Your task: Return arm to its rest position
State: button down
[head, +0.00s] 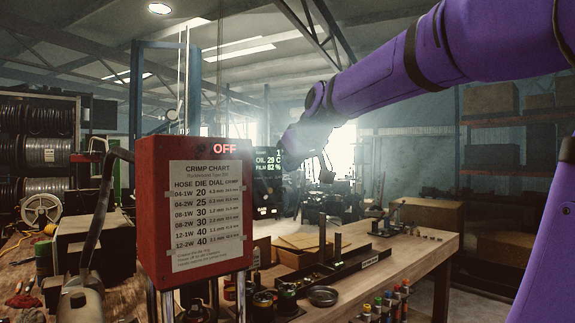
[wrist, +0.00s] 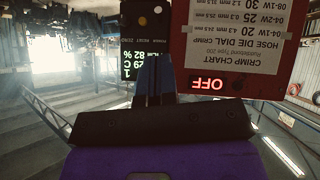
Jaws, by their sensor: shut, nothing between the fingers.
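My purple arm reaches in from the upper right in the head view. My gripper is dark and small at the arm's far end, behind and to the right of the red crimp chart box (head: 193,215). In the wrist view, which is upside down, my gripper (wrist: 155,62) has its fingers together with nothing held. There the red box (wrist: 236,84) with its lit OFF sign is on the right, and a dark readout panel (wrist: 141,48) shows behind the fingertips. I see no contact between gripper and box, though depth is hard to judge.
Hose reels (head: 40,155) stand on a rack at the left. Boxes (head: 490,100) fill shelves at the right.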

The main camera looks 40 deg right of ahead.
dwell(0.5)
jog(key=s+a+f+g, duration=0.2)
jog(key=s+a+f, duration=0.4)
jog(key=s+f, duration=0.4)
jog(key=s+a+f+m+g+y, duration=0.1)
jog(key=s+a+f+g, duration=0.1)
jog(key=s+a+f, duration=0.5)
jog(key=s+f, duration=0.2)
jog(key=s, duration=0.3)
jog(key=shift+a+f+g, duration=0.15)
jog(key=shift+f+g, duration=0.25)
jog(key=shift+s, duration=0.1)
